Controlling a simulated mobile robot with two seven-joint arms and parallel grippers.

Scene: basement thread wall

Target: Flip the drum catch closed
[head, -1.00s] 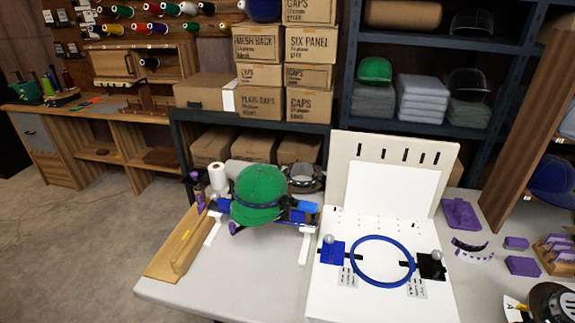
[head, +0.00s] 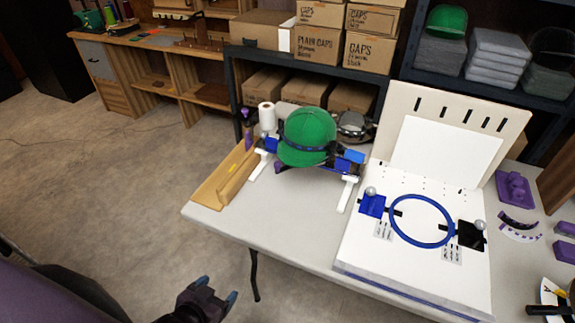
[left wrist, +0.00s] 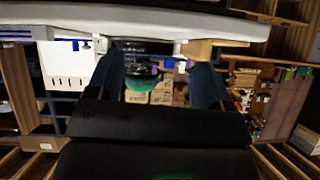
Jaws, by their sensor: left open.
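A green cap (head: 307,135) sits on the cap drum, with a dark blue band around it. The drum's stand has white feet (head: 346,193) on the table and blue parts (head: 349,160) at its right. A small purple piece (head: 279,167) shows low at the cap's left. I cannot tell which part is the catch or how it stands. My left gripper (head: 217,291) is open and empty, off the table's front edge, well below and left of the drum. Its spread fingers also show in the left wrist view (left wrist: 158,75), where the scene appears upside down. My right gripper is out of view.
A white hooping board (head: 365,238) with a blue ring (head: 421,221) stands right of the drum. A wooden ledge (head: 226,178) lies at the table's left end, near a white spool (head: 267,117). The table's front (head: 270,235) is bare. Boxes and shelves stand behind.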

